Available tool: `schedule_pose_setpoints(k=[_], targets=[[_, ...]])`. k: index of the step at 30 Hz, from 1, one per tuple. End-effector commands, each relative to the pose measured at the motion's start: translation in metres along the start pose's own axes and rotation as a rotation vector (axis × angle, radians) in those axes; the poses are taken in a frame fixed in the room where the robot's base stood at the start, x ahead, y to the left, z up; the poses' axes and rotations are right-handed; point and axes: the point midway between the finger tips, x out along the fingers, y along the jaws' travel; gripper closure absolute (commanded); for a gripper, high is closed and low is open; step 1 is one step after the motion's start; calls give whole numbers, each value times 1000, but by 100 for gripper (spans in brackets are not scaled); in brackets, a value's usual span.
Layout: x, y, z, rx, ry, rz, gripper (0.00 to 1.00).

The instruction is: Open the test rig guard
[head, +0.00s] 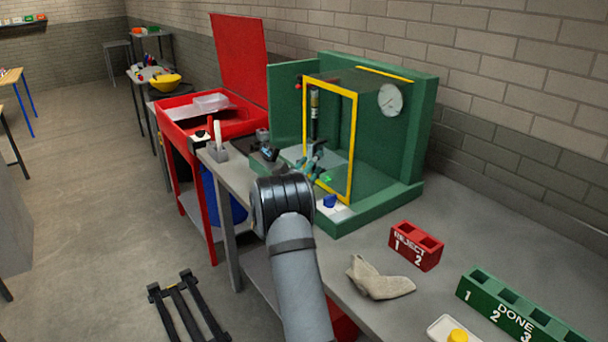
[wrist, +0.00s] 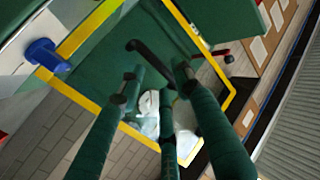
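The test rig (head: 405,140) is a green cabinet with a round gauge on the bench. Its guard (head: 352,130) is a clear panel in a yellow frame at the front and looks closed. In the wrist view the yellow frame (wrist: 85,100) runs around my fingers. A black bar like a handle (wrist: 148,54) shows there between and beyond the fingertips. My gripper (wrist: 158,85) has green fingers spread apart, with nothing clearly held. Contact with the bar cannot be told. In the head view my arm's wrist hides most of the gripper.
A blue knob (head: 330,201) on a white block stands at the rig's front corner; it also shows in the wrist view (wrist: 45,55). A red reject rack (head: 417,246), a beige piece (head: 378,279) and a green done rack (head: 515,312) lie nearer. An open red chest (head: 180,115) stands beyond.

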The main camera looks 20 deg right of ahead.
Motion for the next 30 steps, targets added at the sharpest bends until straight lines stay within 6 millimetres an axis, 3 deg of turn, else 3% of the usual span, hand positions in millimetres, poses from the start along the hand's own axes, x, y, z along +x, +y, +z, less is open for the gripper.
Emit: schedule_pose_setpoints(k=[6, 12, 30], targets=[[-48, -1, 0, -1, -1, -3, 66], [-74, 0, 0, -1, 0, -1, 66], [-80, 0, 0, 0, 0, -1, 66]])
